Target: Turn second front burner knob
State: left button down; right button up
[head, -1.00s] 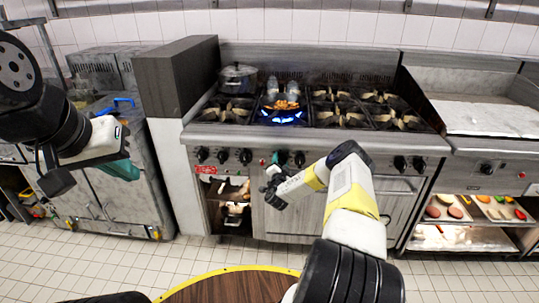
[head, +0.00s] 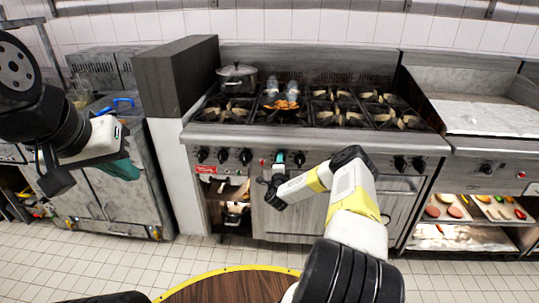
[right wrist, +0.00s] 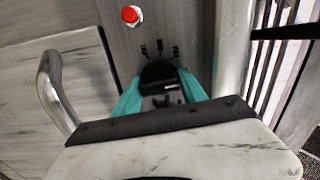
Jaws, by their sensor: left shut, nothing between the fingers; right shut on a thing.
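The stove (head: 315,141) has a row of black knobs along its front panel. My right gripper (head: 279,158) is at this panel, just right of a red button. In the right wrist view its teal fingers (right wrist: 158,88) are shut on either side of a black burner knob (right wrist: 157,70). In the head view the gripper mostly hides this knob. Another knob (head: 299,158) is close on its right. A pan with orange food (head: 283,104) sits on a burner, with no flame visible under it. My left gripper (head: 121,169) is shut and empty, in front of the left cabinet.
A lidded pot (head: 238,80) stands on the back left burner. The red button (right wrist: 131,15) is close to the gripped knob. An oven handle (right wrist: 55,92) sticks out nearby. A round wooden table (head: 235,287) is at the bottom. A griddle (head: 487,117) is at right.

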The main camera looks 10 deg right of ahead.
jog(key=shift+f+m, duration=0.1)
jog(key=shift+m, duration=0.5)
jog(key=o, duration=1.3)
jog(key=v, duration=0.8)
